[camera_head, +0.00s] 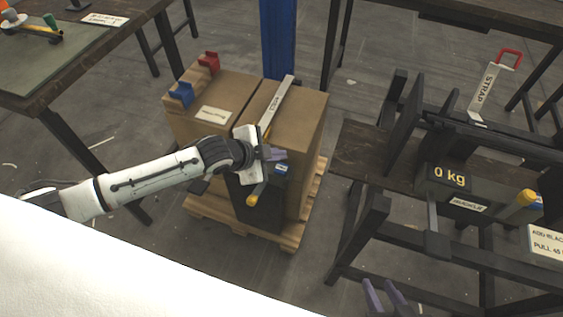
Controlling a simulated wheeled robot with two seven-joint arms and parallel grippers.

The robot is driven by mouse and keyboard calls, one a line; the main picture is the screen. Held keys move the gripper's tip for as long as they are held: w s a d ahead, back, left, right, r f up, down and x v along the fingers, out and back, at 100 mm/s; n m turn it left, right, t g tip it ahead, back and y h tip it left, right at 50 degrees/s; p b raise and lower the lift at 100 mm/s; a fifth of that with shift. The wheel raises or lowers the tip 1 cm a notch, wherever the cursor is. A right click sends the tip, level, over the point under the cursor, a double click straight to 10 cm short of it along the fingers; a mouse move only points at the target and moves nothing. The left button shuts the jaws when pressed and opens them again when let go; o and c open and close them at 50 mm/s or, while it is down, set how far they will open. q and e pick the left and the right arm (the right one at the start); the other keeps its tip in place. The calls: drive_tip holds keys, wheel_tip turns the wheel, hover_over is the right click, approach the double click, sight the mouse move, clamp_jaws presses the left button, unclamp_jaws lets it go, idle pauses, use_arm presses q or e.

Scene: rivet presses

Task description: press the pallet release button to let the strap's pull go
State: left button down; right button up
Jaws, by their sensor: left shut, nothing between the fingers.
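Two cartons (225,92) stand on a wooden pallet (230,224). A pale labelled strap (276,104) runs over the top of the cartons. A dark unit (265,212) is on their front face, with a blue label (281,169) and a yellow-tipped lever (255,196). My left gripper (275,154) is shut and empty at the top of this unit, close to the label; I cannot tell if it touches. The release button cannot be made out and may be hidden by the gripper. My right gripper (384,297) shows two purple fingers held apart at the bottom edge.
A dark bench (365,150) at right carries a 0 kg display (449,177), a yellow-tipped handle (525,197) and a STRAP plate with a red handle (508,55). A blue post (277,40) stands behind the cartons. A table (50,85) is at upper left.

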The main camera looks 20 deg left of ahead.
use_arm(q)
wheel_tip(320, 180, up, 2)
drive_tip(key=shift+r+p, duration=0.25)
drive_tip(key=shift+p, duration=0.75)
drive_tip(key=shift+f, duration=0.1)
